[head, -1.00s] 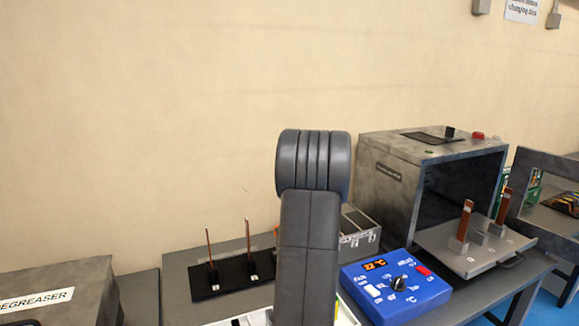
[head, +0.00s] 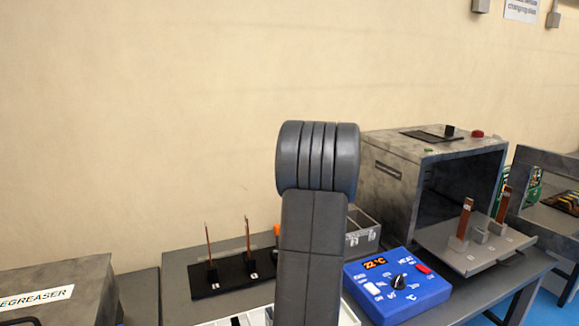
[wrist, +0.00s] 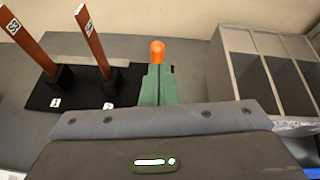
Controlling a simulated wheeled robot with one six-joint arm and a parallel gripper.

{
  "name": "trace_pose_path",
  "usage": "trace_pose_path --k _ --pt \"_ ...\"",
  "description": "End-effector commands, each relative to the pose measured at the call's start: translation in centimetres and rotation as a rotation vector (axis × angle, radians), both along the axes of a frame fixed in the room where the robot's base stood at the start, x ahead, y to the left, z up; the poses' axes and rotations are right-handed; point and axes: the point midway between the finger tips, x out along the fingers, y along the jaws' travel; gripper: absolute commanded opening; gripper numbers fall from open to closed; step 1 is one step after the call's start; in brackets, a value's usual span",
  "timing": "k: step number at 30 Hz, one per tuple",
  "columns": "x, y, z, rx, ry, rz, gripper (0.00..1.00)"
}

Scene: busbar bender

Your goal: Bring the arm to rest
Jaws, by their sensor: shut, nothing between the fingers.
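My gripper (wrist: 158,82) shows in the wrist view as two green fingers pressed together, shut and empty. A rounded orange piece (wrist: 157,50) shows at the fingertips; I cannot tell whether it belongs to the gripper or lies beyond it. In the head view my raised dark arm stands in the middle and hides most of the gripper. The fingers point over the grey table, between a black stand (wrist: 75,88) on the left and a grey compartment box (wrist: 262,75) on the right.
The black stand (head: 222,283) holds two upright copper bars. A blue control box (head: 398,288) reads 22 °C. An open grey oven (head: 395,190) stands right, with copper bars on its pulled-out tray (head: 470,262). A degreaser box (head: 50,285) is left. The space above the table is clear.

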Motion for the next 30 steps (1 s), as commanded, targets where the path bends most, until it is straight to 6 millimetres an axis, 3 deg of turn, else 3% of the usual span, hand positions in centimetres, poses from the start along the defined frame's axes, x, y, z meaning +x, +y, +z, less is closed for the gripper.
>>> trace_pose_path --k 10,24,30 --pt "4.7 2.3 -2.2 0.0 0.002 0.003 0.0" --pt "-0.8 0.0 -9.6 0.001 0.004 -0.002 0.0" --pt "-1.6 -0.3 -11.6 0.006 -0.014 0.0 0.0"
